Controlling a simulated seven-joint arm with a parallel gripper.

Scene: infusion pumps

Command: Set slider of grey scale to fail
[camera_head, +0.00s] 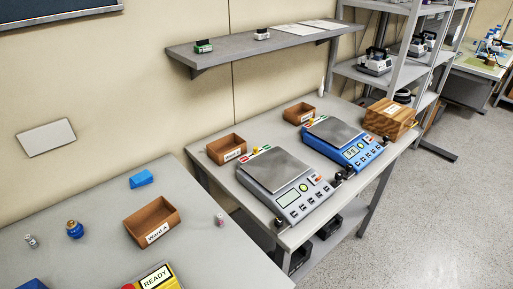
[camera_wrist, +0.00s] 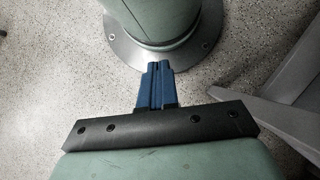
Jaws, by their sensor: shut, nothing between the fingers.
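The grey scale (camera_head: 301,204) stands on the middle table in the head view, with a bare metal plate (camera_head: 275,170) and a front panel with a display, buttons and dark knobs. A small coloured strip (camera_head: 256,153) with green, white and red parts runs along its back left edge. A small yellow-orange piece sits at this strip; its exact setting is too small to tell. My gripper (camera_wrist: 157,68) shows only in the wrist view. Its two blue fingers are together and empty, above the speckled floor, away from the scale.
A blue scale (camera_head: 355,153) stands right behind the grey one, with a wooden box (camera_head: 390,118) beyond it. Brown bins (camera_head: 227,149) line the back. A shelf (camera_head: 260,48) overhangs from the wall. The left table holds a brown bin (camera_head: 152,221) and small items.

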